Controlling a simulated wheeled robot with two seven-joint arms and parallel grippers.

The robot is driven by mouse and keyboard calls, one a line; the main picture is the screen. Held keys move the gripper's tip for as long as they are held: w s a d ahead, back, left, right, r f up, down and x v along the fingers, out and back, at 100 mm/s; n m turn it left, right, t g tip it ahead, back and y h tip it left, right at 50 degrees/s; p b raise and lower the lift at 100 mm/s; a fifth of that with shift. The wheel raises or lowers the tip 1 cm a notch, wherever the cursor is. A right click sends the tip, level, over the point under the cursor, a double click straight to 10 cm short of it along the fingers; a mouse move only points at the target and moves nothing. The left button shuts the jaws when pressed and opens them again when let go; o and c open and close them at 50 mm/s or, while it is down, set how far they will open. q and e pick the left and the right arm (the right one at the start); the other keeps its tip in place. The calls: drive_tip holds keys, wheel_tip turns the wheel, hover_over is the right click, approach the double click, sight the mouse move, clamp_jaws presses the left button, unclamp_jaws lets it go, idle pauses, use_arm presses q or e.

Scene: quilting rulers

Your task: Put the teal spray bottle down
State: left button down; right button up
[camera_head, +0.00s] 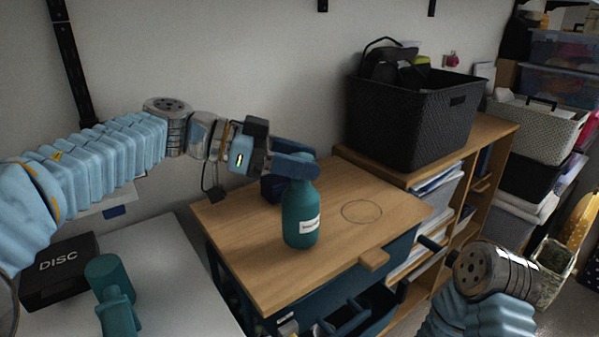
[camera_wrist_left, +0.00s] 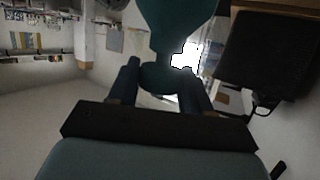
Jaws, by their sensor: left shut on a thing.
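The teal spray bottle (camera_head: 301,217) is upright over the wooden cabinet top in the head view, with a white label on its front. My left gripper (camera_head: 294,166) is shut on its upper part, coming in from the left. In the left wrist view the bottle (camera_wrist_left: 175,25) shows between the two fingers of my left gripper (camera_wrist_left: 160,80). I cannot tell if its base touches the wood. My right arm shows at the lower right of the head view, but its gripper cannot be made out.
A thin circle outline (camera_head: 362,211) lies on the wooden top (camera_head: 240,250), right of the bottle. A black basket (camera_head: 412,120) stands on the shelf behind. A black DISC box (camera_head: 60,270) and a teal object (camera_head: 112,290) are on the white table at left.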

use_arm(q)
drive_tip(key=shift+f, duration=0.8)
drive_tip(key=shift+c, duration=2.4)
unclamp_jaws()
drive_tip(key=shift+f, duration=0.1)
drive_tip(key=v, duration=0.7)
drive_tip(key=shift+a, duration=0.2)
